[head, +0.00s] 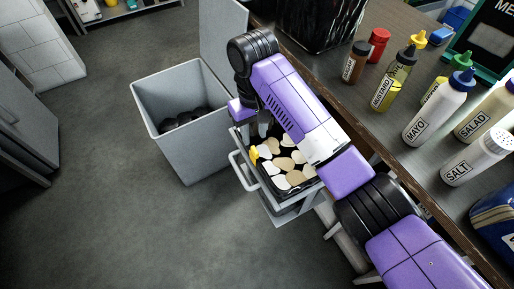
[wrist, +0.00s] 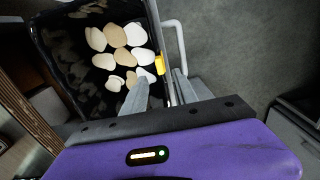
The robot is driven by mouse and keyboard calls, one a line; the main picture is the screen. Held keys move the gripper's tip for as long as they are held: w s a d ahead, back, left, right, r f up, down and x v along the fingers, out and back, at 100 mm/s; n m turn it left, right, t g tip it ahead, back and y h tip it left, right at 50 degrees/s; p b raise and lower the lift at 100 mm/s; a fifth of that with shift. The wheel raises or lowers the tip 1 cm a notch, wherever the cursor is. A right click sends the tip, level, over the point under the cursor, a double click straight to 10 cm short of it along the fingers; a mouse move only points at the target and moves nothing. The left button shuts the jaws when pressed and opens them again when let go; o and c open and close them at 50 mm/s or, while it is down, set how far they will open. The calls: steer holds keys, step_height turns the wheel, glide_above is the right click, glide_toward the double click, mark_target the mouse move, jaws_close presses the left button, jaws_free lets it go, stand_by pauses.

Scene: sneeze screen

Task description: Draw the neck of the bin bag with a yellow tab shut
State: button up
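The black bin bag (wrist: 75,75) lines a pull-out bin under the counter, its mouth open, with several white and beige pieces (wrist: 118,45) inside. Its yellow tab (wrist: 160,64) sits at the bin's rim; in the head view the tab (head: 254,154) is at the left side of the bag. My gripper (wrist: 161,77) is open, its two grey fingers apart and pointing at the tab, one on either side. The fingers look short of the tab, and I see no contact. In the head view my gripper (head: 263,129) is above the bin's back end, partly hidden by my arm.
A grey bin (head: 185,148) with dark bags inside stands left of the pull-out bin. The pull-out bin has a bar handle (head: 243,172) on its left side. The counter (head: 385,125) at right holds several bottles, including mayo (head: 436,112). The floor at left is clear.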

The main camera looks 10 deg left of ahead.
mark_target(255, 150)
step_height(255, 150, down, 8)
steer(key=shift+r, duration=0.15)
stand_by(0.3)
jaws_close()
stand_by(1.4)
